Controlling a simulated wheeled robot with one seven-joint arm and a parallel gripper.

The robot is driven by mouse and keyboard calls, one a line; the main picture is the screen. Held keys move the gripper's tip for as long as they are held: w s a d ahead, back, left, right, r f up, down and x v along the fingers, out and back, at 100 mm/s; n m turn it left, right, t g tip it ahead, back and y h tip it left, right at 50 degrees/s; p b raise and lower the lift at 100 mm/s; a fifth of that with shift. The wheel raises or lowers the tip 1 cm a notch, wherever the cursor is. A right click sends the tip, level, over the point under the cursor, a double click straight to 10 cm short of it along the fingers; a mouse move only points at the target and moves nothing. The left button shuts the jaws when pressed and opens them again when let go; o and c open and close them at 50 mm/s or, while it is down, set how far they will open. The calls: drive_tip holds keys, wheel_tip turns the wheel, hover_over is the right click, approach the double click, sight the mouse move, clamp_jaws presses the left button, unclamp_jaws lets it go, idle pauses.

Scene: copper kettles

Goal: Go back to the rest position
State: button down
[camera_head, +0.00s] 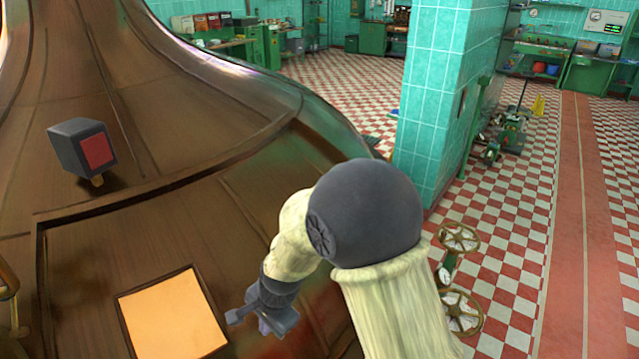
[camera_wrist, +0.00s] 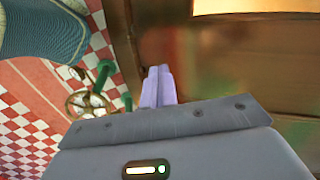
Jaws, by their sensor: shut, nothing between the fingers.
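My gripper (camera_head: 238,318) is at the lower middle of the head view, beside the right edge of a glowing orange square opening (camera_head: 172,318) in the copper kettle (camera_head: 140,220). In the wrist view my gripper's pale fingers (camera_wrist: 158,88) are together, with nothing between them. The opening's bright area (camera_wrist: 255,5) shows at the top right of the wrist view. I cannot tell whether the gripper touches the kettle.
A dark box with a red face (camera_head: 85,148) stands on the kettle at the left. A teal tiled pillar (camera_head: 432,100) rises behind my arm. Handwheels (camera_head: 458,237) stand at the right, also in the wrist view (camera_wrist: 88,103). The checkered floor (camera_head: 500,200) is mostly clear.

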drive_tip(key=s+d+r+n+h, duration=0.1)
drive_tip(key=s+d+r+n, duration=0.1)
drive_tip(key=d, duration=0.8)
drive_tip(key=s+d+r+n+t+h, duration=0.1)
drive_tip(key=s+d+r+n, duration=0.1)
drive_tip(key=d, duration=0.7)
drive_tip(key=s+d+r+n+h, duration=0.1)
drive_tip(key=s+d+r+n, duration=0.1)
drive_tip(key=d, duration=0.8)
wheel_tip(320, 180, up, 2)
drive_tip(key=shift+s+d+r+n+t, duration=0.15)
drive_tip(key=shift+d+n+t, duration=0.15)
drive_tip(key=shift+n, duration=0.4)
